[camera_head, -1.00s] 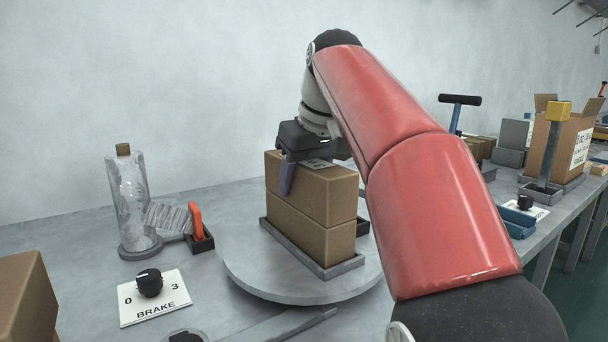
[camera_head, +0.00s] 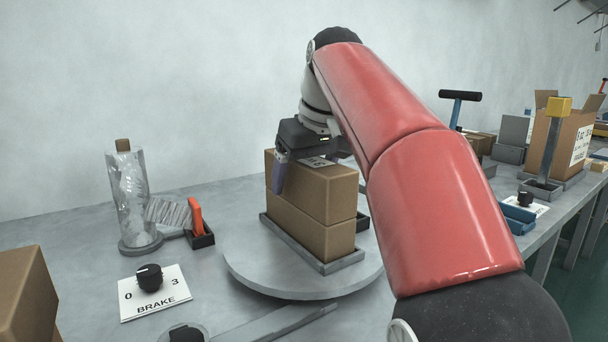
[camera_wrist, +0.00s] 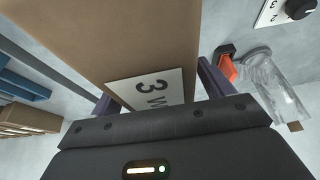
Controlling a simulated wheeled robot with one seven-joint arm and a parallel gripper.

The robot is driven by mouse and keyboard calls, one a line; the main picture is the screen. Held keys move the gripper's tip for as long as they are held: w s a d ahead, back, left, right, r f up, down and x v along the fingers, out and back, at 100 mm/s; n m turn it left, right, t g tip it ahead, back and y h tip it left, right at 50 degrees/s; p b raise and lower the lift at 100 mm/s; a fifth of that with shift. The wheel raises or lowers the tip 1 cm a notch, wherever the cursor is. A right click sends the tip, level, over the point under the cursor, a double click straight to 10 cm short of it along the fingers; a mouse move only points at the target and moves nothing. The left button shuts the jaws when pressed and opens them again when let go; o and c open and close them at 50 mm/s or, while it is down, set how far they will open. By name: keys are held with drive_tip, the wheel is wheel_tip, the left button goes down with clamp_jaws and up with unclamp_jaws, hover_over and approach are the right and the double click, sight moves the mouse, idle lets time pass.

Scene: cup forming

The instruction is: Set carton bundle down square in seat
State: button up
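The carton bundle (camera_head: 312,222) is two brown cartons stacked upright. It stands in the grey rimmed seat (camera_head: 341,265) on the round turntable (camera_head: 262,283), its sides looking parallel to the rim. The far rim is hidden. My gripper (camera_wrist: 160,88) is over the top carton, whose printed label shows in the wrist view (camera_wrist: 155,88). Its purple fingers straddle the carton. The finger seen in the head view (camera_head: 281,172) stands a little off the carton's left side, so the gripper looks open. The other finger is hidden there by the carton and my arm.
A BRAKE dial card (camera_head: 165,302) lies in front, near a brown box (camera_head: 25,295). An open carton (camera_head: 570,140) stands far right.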

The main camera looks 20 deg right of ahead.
drive_tip(key=p+v, duration=0.2)
drive_tip(key=v, duration=0.5)
drive_tip(key=shift+s+d+r+p, duration=0.1)
drive_tip(key=shift+s+r+p, duration=0.05)
drive_tip(key=shift+r+p, duration=0.25)
